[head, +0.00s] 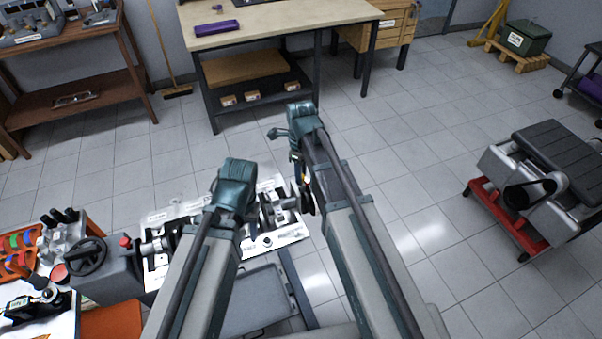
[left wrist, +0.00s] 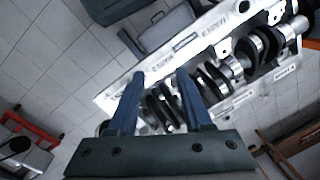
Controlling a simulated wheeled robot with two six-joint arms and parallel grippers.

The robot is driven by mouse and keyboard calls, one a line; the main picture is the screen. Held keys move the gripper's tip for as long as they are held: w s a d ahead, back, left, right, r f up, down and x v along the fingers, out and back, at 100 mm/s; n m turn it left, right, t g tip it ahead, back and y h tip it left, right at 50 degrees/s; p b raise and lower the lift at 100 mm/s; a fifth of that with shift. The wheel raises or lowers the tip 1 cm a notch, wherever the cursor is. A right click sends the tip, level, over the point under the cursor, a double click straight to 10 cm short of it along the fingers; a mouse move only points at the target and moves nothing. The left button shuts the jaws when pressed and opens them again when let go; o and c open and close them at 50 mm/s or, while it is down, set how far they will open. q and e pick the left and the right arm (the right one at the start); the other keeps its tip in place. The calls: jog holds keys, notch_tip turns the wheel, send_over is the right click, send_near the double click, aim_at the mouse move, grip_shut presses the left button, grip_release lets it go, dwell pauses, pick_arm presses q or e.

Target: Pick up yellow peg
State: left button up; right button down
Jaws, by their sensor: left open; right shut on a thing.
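My left gripper (left wrist: 160,78) is open, its two dark blue fingers apart above the crankshaft (left wrist: 215,80) in the left wrist view. Nothing is clearly held between them. In the head view its wrist (head: 235,185) hides the fingers. My right gripper (head: 301,190) points down at the right end of the white crankshaft stand (head: 284,241). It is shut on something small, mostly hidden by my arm. A small yellow patch (head: 298,181) shows beside it; I cannot tell for sure that this is the yellow peg. No other yellow peg is clear.
A grey machine with a black handwheel (head: 85,259) stands left of the stand. A workbench (head: 280,22) with a purple object (head: 216,28) is at the back. A red wheeled frame (head: 507,222) is at right. Tiled floor between is clear.

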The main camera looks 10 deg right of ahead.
notch_tip(320, 180, up, 8)
jog(key=p, duration=0.7)
jog(key=shift+f, duration=0.15)
